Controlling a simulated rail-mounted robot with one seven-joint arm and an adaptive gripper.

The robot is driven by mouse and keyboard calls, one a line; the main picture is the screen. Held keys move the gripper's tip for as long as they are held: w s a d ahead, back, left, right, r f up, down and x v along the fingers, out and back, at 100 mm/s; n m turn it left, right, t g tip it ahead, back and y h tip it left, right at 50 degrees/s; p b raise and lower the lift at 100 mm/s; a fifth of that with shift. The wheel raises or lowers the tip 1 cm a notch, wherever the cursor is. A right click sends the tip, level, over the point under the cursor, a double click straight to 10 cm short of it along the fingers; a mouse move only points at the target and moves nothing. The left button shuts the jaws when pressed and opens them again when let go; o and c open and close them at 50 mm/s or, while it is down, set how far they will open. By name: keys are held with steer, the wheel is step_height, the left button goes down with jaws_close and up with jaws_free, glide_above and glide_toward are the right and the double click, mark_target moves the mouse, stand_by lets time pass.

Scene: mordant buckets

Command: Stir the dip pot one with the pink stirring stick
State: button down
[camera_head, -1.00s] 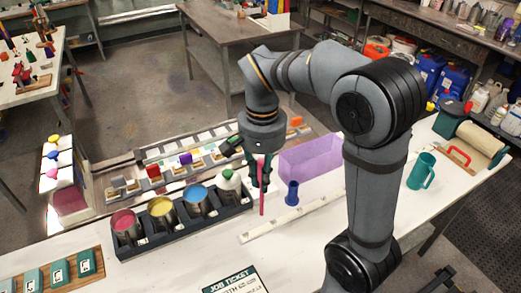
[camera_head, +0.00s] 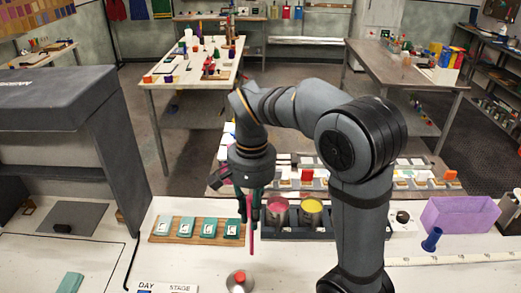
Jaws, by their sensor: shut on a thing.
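My gripper (camera_head: 256,207) is shut on the pink stirring stick (camera_head: 251,240), which hangs roughly upright from the fingers. In the head view it is just left of the open metal pots in the dark rack. A pot with pink-red dye (camera_head: 278,214) is nearest to it, and a pot with yellow dye (camera_head: 312,213) is to its right. The stick's lower end shows outside the pots, left of the rack. I cannot read which pot is dip pot one.
A wooden board (camera_head: 162,237) with several teal cards lies to the left. A small red-topped container (camera_head: 240,281) stands in front. A purple bin (camera_head: 459,213) and a blue cup (camera_head: 431,240) are at the right. A dark grey booth (camera_head: 60,105) fills the left.

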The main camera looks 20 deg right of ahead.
steer(key=w+d+r+m+t+y+p, duration=0.1)
steer(key=w+d+r+m+p, duration=0.15)
steer(key=w+d+m, duration=0.5)
steer(key=w+d+r+m+t+p, duration=0.1)
steer(key=w+d+r+m+p, duration=0.15)
steer(key=w+d+m, duration=0.75)
steer(key=s+f+m+b, duration=0.1)
steer(key=s+f+b, duration=0.1)
steer(key=f+b, duration=0.4)
steer(key=s+a+f+m+b, duration=0.1)
steer(key=s+f+m+b, duration=0.1)
steer(key=f+b, duration=0.4)
steer(key=shift+s+a+f+b, duration=0.3)
steer(key=shift+s+f, duration=0.1)
steer(key=shift+f, duration=0.3)
